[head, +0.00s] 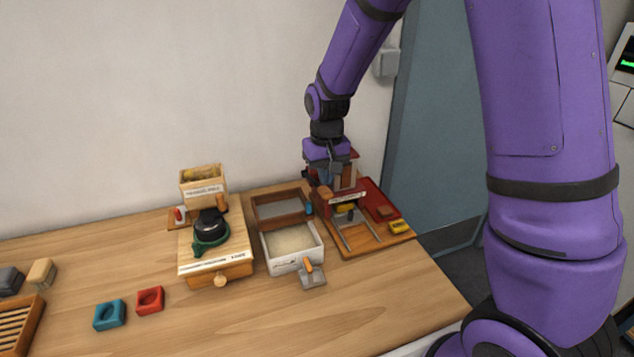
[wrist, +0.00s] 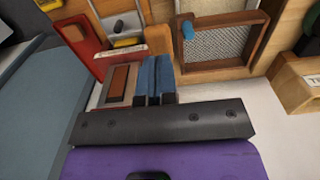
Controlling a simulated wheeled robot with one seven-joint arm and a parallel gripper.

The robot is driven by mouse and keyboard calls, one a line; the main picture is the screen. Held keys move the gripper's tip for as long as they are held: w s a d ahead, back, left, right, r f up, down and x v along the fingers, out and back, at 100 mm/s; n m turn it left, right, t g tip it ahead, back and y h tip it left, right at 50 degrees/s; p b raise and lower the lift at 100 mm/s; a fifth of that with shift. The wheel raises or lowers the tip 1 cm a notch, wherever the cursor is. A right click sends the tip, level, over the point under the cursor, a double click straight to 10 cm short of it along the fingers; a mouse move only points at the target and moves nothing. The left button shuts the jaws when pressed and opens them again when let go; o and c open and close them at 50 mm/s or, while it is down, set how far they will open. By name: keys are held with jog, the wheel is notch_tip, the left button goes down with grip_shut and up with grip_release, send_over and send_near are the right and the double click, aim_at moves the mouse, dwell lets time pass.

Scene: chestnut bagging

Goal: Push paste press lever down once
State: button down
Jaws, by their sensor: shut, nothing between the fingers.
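The paste press (head: 347,197) is a red and wood frame with a pale label, at the back right of the table. It also shows at the upper left of the wrist view (wrist: 80,38). An orange-tan wooden piece (wrist: 158,40) on its side looks like the lever's end, but I cannot tell for sure. My gripper (head: 326,181) points down at the press's left rear part. Its blue fingers (wrist: 154,80) are together and empty, close to the wooden piece. I cannot tell whether they touch it. My wrist hides part of the press top.
A wood-framed mesh sieve (head: 281,207) and a white bin of pale grains (head: 291,258) stand just left of the press. A wooden box with a black and green device (head: 210,228) stands further left. A red tray (head: 384,206) lies right of the press. The front table is mostly clear.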

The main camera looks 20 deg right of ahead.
aim_at(325, 190)
jog(key=shift+f, duration=0.15)
jog(key=shift+f, duration=0.95)
jog(key=shift+f, duration=1.1)
jog(key=shift+s+f, duration=0.2)
jog(key=shift+f, duration=1)
